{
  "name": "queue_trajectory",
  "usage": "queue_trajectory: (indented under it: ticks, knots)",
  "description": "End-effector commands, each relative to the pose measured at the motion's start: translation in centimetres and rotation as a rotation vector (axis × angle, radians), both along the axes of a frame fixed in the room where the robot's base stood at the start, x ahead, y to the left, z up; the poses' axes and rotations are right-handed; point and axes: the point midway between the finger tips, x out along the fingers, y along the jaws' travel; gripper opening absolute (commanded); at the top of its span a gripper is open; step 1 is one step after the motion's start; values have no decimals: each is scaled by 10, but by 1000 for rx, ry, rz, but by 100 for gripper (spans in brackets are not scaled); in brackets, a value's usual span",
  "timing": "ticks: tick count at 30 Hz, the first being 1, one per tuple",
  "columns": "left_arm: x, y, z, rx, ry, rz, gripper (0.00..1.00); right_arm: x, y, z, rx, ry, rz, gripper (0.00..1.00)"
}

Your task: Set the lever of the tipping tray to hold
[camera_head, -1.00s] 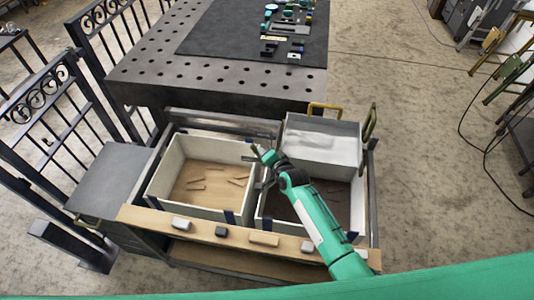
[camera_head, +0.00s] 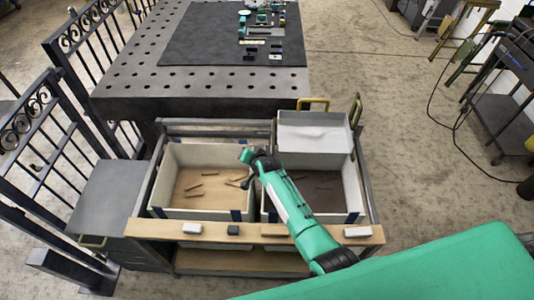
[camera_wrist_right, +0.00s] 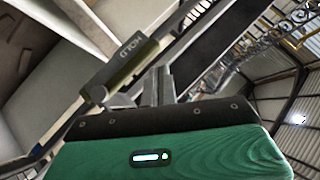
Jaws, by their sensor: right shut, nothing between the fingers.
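The tipping tray (camera_head: 314,138) is a pale, shallow box with brass-coloured handles. It sits at the back right, over the rear of the right bin. My right gripper (camera_head: 246,180) is near the divider between the two bins, left of the tray, with the teal arm reaching in from the lower right. In the right wrist view its fingers (camera_wrist_right: 158,86) are shut and empty, close beside a dark olive block marked HOLD (camera_wrist_right: 125,65). I cannot tell whether they touch it. The lever is not clear in the head view. My left gripper is out of view.
The left bin (camera_head: 165,175) and right bin (camera_head: 358,190) hold thin pieces. A wooden ledge (camera_head: 270,232) with small blocks runs along the front. A perforated table (camera_head: 200,92) stands behind; a grey cabinet (camera_head: 108,195) and black railings (camera_head: 40,150) are at left.

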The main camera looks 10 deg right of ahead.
Motion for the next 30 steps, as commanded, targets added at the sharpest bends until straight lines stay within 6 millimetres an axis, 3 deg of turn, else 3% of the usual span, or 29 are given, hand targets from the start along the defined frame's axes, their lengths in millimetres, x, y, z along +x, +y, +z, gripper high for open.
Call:
queue_trajectory:
  ticks: [10, 30]
  knots:
    - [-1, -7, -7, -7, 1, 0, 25, 2, 4, -10, 1, -1, -1, 0]
    - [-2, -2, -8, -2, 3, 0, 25, 1, 5, -12, 1, 2, 1, 0]
